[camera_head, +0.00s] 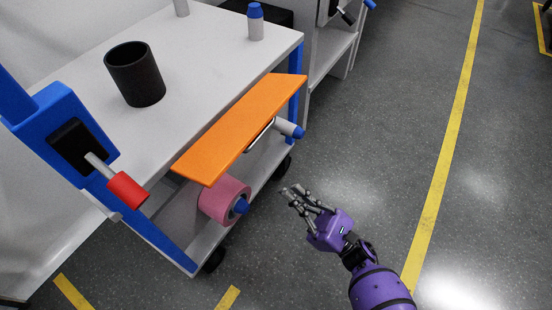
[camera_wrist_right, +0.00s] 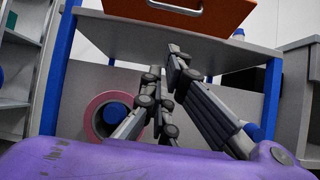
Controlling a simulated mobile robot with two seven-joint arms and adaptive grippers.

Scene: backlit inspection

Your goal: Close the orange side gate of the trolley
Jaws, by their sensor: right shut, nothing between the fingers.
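The orange side gate (camera_head: 238,132) of the trolley (camera_head: 200,52) sticks out from the long side of the white top, tilted outward, so it stands open. A metal handle (camera_head: 262,133) shows at its outer edge. In the right wrist view the gate (camera_wrist_right: 222,18) is at the top, above my fingers. My right gripper (camera_head: 290,193), purple with dark fingers, is shut and empty. It is over the floor to the right of the gate, apart from it. In the right wrist view its fingers (camera_wrist_right: 165,70) point toward the trolley side. My left gripper is not in view.
A black cup (camera_head: 135,74) and a blue-capped bottle (camera_head: 255,22) stand on the top. A pink roll (camera_head: 222,199) sits below the gate, on the lower level. A red-ended lever (camera_head: 125,188) is at the left corner post. The grey floor on the right is clear.

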